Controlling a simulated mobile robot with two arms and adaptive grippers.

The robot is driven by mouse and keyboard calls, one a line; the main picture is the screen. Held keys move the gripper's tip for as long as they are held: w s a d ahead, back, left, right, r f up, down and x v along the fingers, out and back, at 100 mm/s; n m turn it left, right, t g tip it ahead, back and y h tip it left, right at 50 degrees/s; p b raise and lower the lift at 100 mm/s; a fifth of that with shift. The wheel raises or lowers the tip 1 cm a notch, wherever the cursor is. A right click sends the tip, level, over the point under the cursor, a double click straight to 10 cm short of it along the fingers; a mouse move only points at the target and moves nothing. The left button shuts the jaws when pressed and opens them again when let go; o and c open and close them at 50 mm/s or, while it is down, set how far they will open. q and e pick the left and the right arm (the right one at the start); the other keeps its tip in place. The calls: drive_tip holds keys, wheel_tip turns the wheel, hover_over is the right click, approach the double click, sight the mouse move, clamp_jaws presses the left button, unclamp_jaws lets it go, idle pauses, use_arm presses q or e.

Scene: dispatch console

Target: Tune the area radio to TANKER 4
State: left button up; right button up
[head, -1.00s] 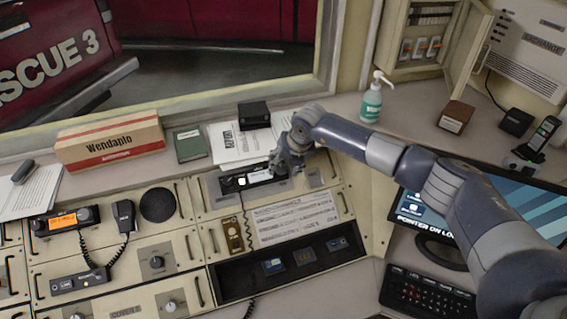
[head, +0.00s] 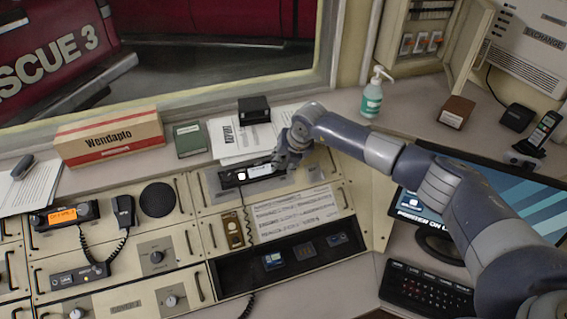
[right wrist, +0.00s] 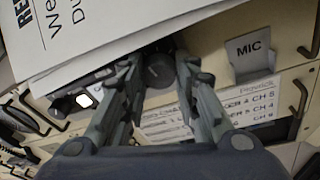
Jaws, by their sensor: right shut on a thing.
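A black radio (head: 232,178) with a small lit white display sits in the upper console panel; the display text is too small to read. My right gripper (head: 281,163) is at the radio's right end. In the right wrist view its two fingers (right wrist: 158,72) are shut on a dark round knob (right wrist: 159,69), one on each side. The radio's white display (right wrist: 85,100) shows left of the fingers there. A printed channel card (head: 295,212) lies below the radio and is partly readable in the right wrist view (right wrist: 238,141). My left gripper is not in view.
Another radio with an orange display (head: 63,215) and a handset (head: 123,211) is at left. Papers (head: 231,144) and a black box (head: 254,110) lie behind my gripper. A MIC holder (right wrist: 253,57) is right of the knob. A monitor (head: 480,200) stands right, under my arm.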

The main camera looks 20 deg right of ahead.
drive_tip(key=shift+f+m+b, duration=0.15)
drive_tip(key=shift+m+b, duration=0.25)
drive_tip(key=shift+m, duration=0.4)
drive_tip(key=o, duration=1.1)
drive_tip(key=shift+c, duration=0.2)
